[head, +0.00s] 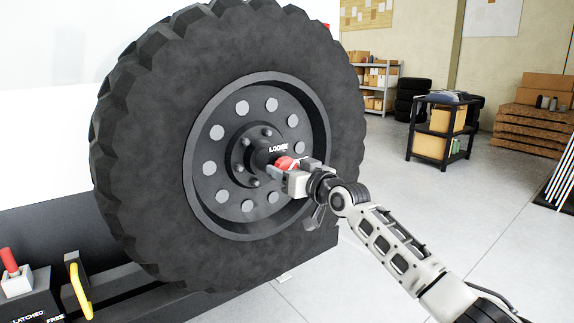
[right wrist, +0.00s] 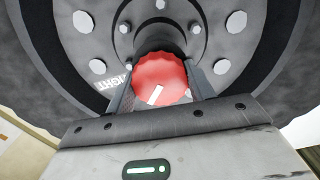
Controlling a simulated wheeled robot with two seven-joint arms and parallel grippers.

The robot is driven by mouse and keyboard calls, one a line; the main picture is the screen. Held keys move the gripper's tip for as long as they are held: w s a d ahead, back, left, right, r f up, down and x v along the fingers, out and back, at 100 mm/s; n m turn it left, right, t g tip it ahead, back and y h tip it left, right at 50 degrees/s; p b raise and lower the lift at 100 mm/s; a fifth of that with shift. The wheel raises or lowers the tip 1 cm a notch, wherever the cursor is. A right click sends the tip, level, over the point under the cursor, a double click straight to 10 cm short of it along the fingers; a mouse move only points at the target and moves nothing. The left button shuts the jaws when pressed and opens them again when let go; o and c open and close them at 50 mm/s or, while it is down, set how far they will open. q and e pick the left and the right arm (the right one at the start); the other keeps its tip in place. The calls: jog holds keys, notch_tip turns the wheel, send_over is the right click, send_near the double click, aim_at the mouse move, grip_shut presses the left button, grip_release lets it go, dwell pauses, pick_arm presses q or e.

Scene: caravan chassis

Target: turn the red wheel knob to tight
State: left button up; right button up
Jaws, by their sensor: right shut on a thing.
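The red wheel knob (head: 286,163) sits at the hub of a large black tyre wheel (head: 130,130). In the right wrist view the knob (right wrist: 160,80) is a ridged red disc with a white pointer mark near its lower middle. White lettering ending in "GHT" shows to its left, partly hidden by a finger. In the head view "LOOSE" is lettered above the knob. My right gripper (head: 292,172) is shut on the knob, one finger on either side. It hides part of the knob in the head view. My left gripper is not in view.
At the lower left are a red-handled lever (head: 10,262) by "LATCHED" and "FREE" lettering and a yellow handle (head: 80,290). A black cart (head: 440,130) with boxes, shelves (head: 379,85) and stacked tyres (head: 411,100) stand far behind. The grey floor at right is open.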

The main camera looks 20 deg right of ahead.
jog(key=shift+m+p, duration=0.3)
jog(key=shift+m, duration=0.7)
jog(key=m+p, duration=0.1)
jog(key=m, duration=0.1)
jog(key=shift+m, duration=0.3)
jog(key=m+p, duration=0.1)
jog(key=m, duration=0.3)
jog(key=shift+f, duration=0.1)
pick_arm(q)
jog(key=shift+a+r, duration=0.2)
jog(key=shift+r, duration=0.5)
pick_arm(e)
jog(key=shift+m, duration=0.3)
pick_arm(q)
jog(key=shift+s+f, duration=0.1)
pick_arm(e)
jog(key=o, duration=1)
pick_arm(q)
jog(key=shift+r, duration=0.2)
pick_arm(e)
jog(key=shift+s, duration=0.1)
